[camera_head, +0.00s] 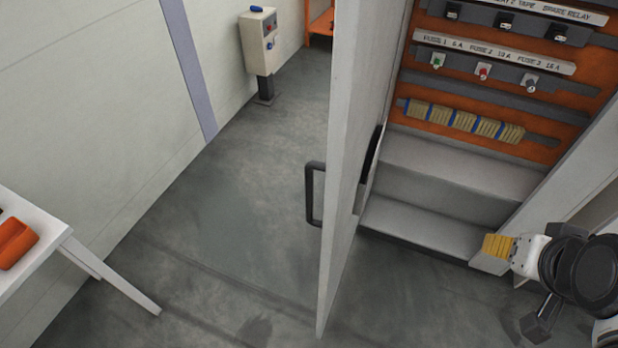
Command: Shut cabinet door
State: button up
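The cabinet door (350,130) is a light grey panel, standing open and seen nearly edge-on in the middle of the view. A dark bar handle (314,194) is on its left face. The open cabinet (430,196) is to the right of the door, with an orange back panel and a grey stepped floor. My gripper (497,247), with a yellow ribbed tip, is at the lower right, in front of the cabinet's lower right edge. It is apart from the door. Its fingers are seen from the side, so their opening is hidden.
Inside the cabinet are labelled fuses (483,72), relays (506,20) and tan terminal blocks (462,120). A white table (40,225) with an orange object (14,243) is at the left. A control post (259,45) stands by the back wall. The floor (235,225) left of the door is clear.

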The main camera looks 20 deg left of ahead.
aim_at(366, 32)
jog(key=k+j, duration=0.1)
jog(key=j, duration=0.3)
jog(key=k+j, duration=0.15)
jog(key=j, duration=0.25)
jog(key=k+j, duration=0.1)
jog(key=j, duration=0.3)
jog(key=k+j, duration=0.1)
jog(key=j, duration=0.3)
jog(key=j+z, duration=0.15)
jog(key=j, duration=1.55)
